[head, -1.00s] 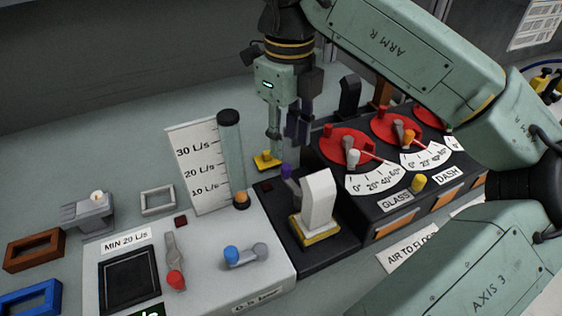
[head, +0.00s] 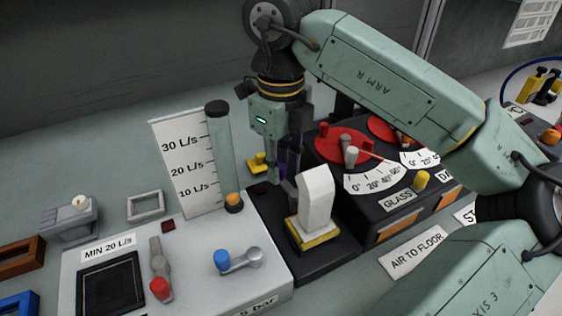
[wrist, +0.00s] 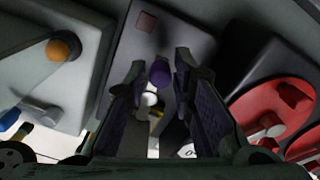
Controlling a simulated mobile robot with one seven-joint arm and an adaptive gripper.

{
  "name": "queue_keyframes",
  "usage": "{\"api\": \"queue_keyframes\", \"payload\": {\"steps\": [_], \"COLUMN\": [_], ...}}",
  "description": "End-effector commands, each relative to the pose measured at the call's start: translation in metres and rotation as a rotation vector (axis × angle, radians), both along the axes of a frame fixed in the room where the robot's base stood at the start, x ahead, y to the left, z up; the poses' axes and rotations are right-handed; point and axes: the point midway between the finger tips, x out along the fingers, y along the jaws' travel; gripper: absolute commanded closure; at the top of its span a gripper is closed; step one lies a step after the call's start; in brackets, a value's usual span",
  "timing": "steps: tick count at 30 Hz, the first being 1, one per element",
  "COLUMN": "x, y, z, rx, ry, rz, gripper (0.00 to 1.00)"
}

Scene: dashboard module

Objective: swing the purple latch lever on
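The purple latch lever stands on a dark module; its purple knob (wrist: 160,72) shows in the wrist view, between my two fingers. My gripper (wrist: 160,66) is open there, one finger on each side of the knob, with gaps visible. In the head view my gripper (head: 284,165) is low over the dark module, behind the white block (head: 316,200). Its fingers largely hide the lever in that view. I cannot tell whether a finger touches the lever.
The white block on its yellow base stands close in front of my gripper. A clear flow tube (head: 221,150) with a scale board stands to the left. The red dials (head: 345,147) are to the right. A grey panel (head: 200,265) with a blue-knobbed lever is in front left.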

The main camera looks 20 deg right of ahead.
Motion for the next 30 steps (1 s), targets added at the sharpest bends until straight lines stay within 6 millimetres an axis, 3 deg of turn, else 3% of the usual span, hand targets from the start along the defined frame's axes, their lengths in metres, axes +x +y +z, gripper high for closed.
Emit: {"api": "queue_keyframes", "payload": {"steps": [9,29,30], "x": [0.0,0.0016,0.0017], "y": [0.0,-0.0062,-0.0063], "z": [0.0001,0.0001,0.0001], "rx": [0.0,-0.001,-0.001], "ry": [0.0,0.0,0.0], "rz": [0.0,-0.134,-0.134], "gripper": [1.0,1.0,0.84]}}
